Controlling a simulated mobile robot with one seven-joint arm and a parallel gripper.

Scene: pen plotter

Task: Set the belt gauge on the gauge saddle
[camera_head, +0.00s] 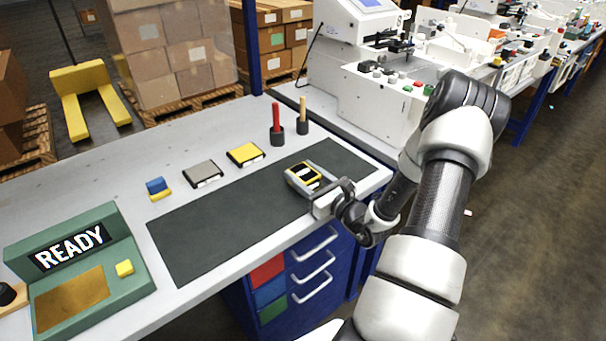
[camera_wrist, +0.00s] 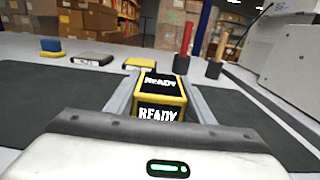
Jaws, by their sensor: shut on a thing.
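The belt gauge appears to be the yellow-edged black block (camera_head: 304,174) at the right part of the dark mat. It also shows in the wrist view (camera_wrist: 160,94), with READY on its two visible dark faces. My gripper (camera_head: 308,180) is shut on it, with one finger along each side. I cannot tell whether the block touches the mat. No part is clearly marked as the gauge saddle. A green console (camera_head: 118,225) with a READY display, a brass-coloured plate (camera_head: 70,300) and a small yellow block stands at the left front.
On the worktop (camera_head: 95,165), behind the dark mat (camera_head: 215,232), are a blue-and-yellow block (camera_head: 157,187), a grey block (camera_head: 203,173) and a yellow block (camera_head: 245,154). Red (camera_head: 276,120) and tan (camera_head: 302,115) handles stand upright in dark holders. A white machine (camera_head: 370,95) is beyond. The mat's left and middle are clear.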

